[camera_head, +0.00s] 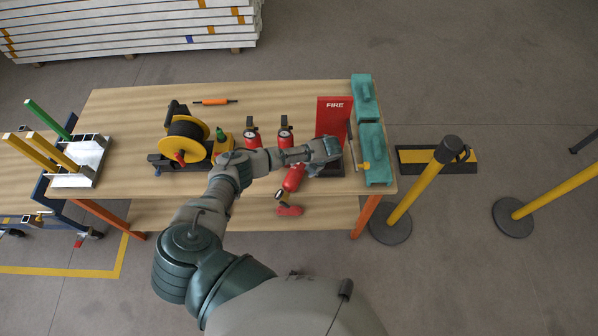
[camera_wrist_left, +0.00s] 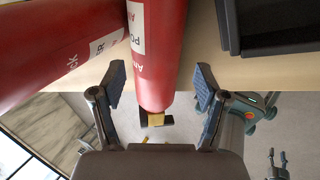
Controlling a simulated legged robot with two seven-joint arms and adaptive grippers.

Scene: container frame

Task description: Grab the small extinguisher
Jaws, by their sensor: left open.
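Two red extinguishers with dark tops, a left one (camera_head: 252,138) and a right one (camera_head: 285,136), stand on the table behind my left arm. Another red extinguisher (camera_head: 293,179) shows tilted below my arm, near the table's front edge; my arm partly hides it. My left gripper (camera_head: 328,148) is in front of the red FIRE stand. In the left wrist view, my open gripper (camera_wrist_left: 157,87) has a labelled red extinguisher (camera_wrist_left: 155,70) between its fingers, with no clear contact. A second, large red extinguisher (camera_wrist_left: 50,45) is at upper left.
The FIRE stand (camera_head: 333,112) and teal cases (camera_head: 373,153) are at the table's right end. A yellow-and-black cable reel (camera_head: 185,138) stands left of the extinguishers. Yellow-and-black posts (camera_head: 420,190) stand on the floor at right.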

